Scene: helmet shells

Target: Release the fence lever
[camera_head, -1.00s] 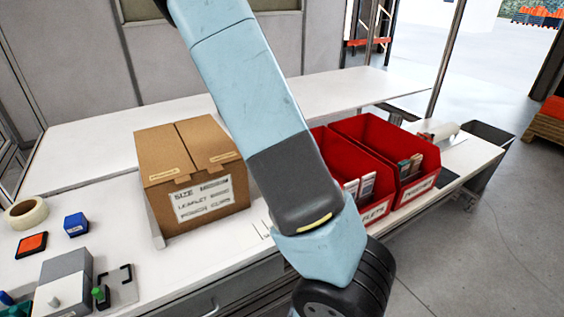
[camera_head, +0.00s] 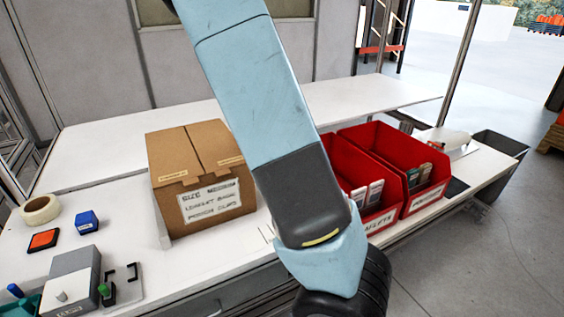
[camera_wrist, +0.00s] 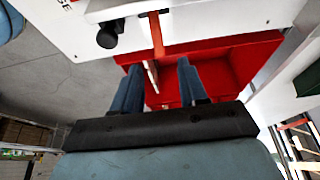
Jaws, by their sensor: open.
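My gripper (camera_wrist: 157,75) shows in the wrist view, its two dark blue fingers apart with nothing gripped between them. Beyond the fingertips, a narrow red-orange bar (camera_wrist: 156,36) lies against a white surface, with a black bracket at its far end. A black round knob (camera_wrist: 107,36) sits to its left. I cannot tell for certain which of these is the fence lever. Neither is touched by the fingers as far as I see. In the head view my arm hides that area, and my gripper is out of sight.
A cardboard carton (camera_head: 200,185) with a label stands on the white bench (camera_head: 105,215). Red bins (camera_head: 395,150) holding packets stand to its right. A tape roll (camera_head: 41,209), blue block (camera_head: 87,222) and grey device (camera_head: 72,275) are at left. The far bench strip is clear.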

